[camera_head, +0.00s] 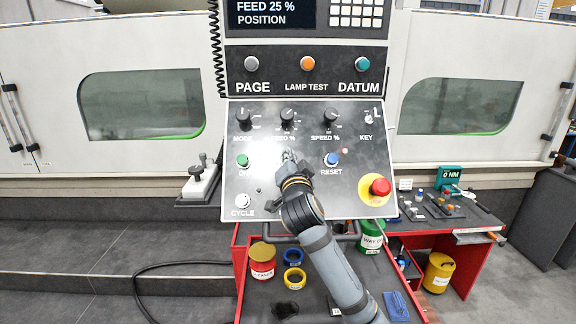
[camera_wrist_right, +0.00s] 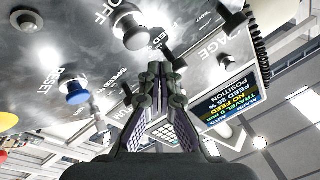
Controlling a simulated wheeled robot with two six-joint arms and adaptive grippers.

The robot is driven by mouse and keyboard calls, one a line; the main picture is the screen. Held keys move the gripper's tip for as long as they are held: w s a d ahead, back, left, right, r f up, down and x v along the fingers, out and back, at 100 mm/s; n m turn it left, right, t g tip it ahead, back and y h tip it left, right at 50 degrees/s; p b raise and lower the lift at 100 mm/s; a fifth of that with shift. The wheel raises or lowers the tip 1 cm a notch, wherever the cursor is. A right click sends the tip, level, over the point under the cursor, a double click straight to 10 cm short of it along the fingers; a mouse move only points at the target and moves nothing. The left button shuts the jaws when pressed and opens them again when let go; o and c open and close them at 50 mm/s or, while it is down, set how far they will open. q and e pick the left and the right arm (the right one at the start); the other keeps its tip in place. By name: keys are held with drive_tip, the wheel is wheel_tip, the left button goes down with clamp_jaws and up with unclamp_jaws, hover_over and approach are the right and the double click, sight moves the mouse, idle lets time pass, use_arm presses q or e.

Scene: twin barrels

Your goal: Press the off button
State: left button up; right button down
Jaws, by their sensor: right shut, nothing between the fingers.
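The off button (camera_wrist_right: 131,27) is a dark round knob beside the printed "OFF" on the sloped control panel, in the upper part of the right wrist view. In the head view my right gripper and arm cover its spot, between the green button (camera_head: 242,161) and the blue reset button (camera_head: 332,159). My right gripper (camera_head: 289,158) is shut and empty in front of the panel. In the wrist view its fingertips (camera_wrist_right: 158,72) are together, just below the off button in the picture. I cannot tell whether they touch anything. My left gripper is not in view.
A red emergency knob (camera_head: 380,187) on a yellow disc is at the panel's lower right. Rotary knobs (camera_head: 288,115) line the panel above. A handle bar (camera_head: 345,237) runs below it. A red bench (camera_head: 243,290) holds cans, rings and tools.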

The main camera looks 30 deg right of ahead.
drive_tip(key=shift+w+d+f+b, duration=0.35)
drive_tip(key=shift+w+f, duration=0.2)
drive_tip(key=shift+w, duration=0.05)
idle(1.1)
drive_tip(key=shift+w+d+f+b, duration=0.2)
drive_tip(key=shift+w+f+b, duration=0.1)
drive_tip(key=shift+b, duration=0.1)
drive_tip(key=shift+w+d+f+b, duration=0.2)
drive_tip(key=shift+w+f+b, duration=0.1)
drive_tip(key=shift+b, duration=0.2)
idle(0.6)
drive_tip(key=shift+s+r, duration=0.1)
idle(0.4)
drive_tip(key=shift+s+a+r+p, duration=0.3)
drive_tip(key=shift+s+a+r, duration=0.1)
drive_tip(key=shift+s+r, duration=0.1)
